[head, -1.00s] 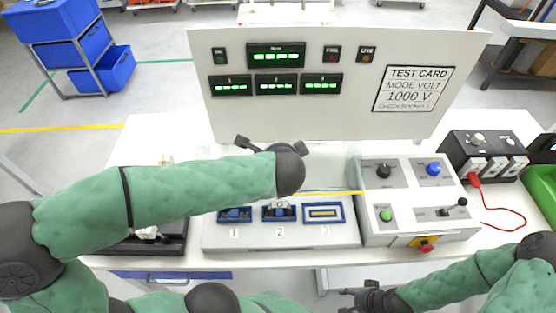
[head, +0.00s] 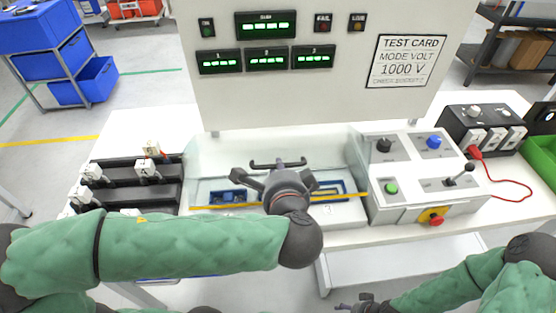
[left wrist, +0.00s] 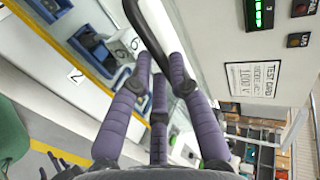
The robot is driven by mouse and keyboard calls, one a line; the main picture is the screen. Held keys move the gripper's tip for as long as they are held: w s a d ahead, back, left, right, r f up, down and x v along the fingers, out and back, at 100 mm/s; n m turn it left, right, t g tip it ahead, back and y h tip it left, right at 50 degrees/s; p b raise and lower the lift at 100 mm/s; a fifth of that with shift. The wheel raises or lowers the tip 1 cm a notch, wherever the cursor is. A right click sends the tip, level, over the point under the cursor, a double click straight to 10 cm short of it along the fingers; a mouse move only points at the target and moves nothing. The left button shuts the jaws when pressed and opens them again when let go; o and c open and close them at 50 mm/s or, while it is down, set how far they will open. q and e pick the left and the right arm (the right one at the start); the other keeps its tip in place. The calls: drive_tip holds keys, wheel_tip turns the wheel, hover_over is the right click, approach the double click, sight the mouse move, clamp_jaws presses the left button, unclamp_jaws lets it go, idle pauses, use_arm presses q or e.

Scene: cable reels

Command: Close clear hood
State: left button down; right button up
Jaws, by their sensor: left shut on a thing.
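The clear hood (head: 225,165) spans the grey test fixture in the head view, with a yellow strip (head: 228,206) along its front edge. The strip crosses in front of the blue sockets (head: 226,197). A black bar handle (head: 263,165) shows at the hood, just beyond my left gripper (head: 284,178). The middle socket is mostly hidden by my left gripper. My right gripper (head: 355,305) is at the bottom edge, empty and partly cut off.
A control box (head: 425,170) with knobs, a lever and a red stop button stands right of the hood. Behind is an upright display panel (head: 330,100). Black racks with white connectors (head: 148,172) stand left. A black box with a red cable (head: 483,135) is far right.

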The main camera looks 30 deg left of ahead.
use_arm(q)
drive_tip(key=s+d+f+b, duration=0.2)
drive_tip(key=s+f, duration=0.1)
drive_tip(key=f, duration=0.1)
drive_tip(key=shift+s+d+f, duration=0.2)
drive_tip(key=shift+s+f, duration=0.1)
drive_tip(key=shift+s, duration=0.1)
drive_tip(key=c, duration=1.2)
unclamp_jaws()
drive_tip(key=shift+w, duration=0.1)
drive_tip(key=shift+c, duration=0.2)
drive_tip(key=shift+o, duration=0.4)
drive_tip(key=shift+w+a, duration=0.1)
drive_tip(key=shift+w, duration=0.05)
drive_tip(key=shift+r, duration=0.1)
drive_tip(key=v, duration=1.2)
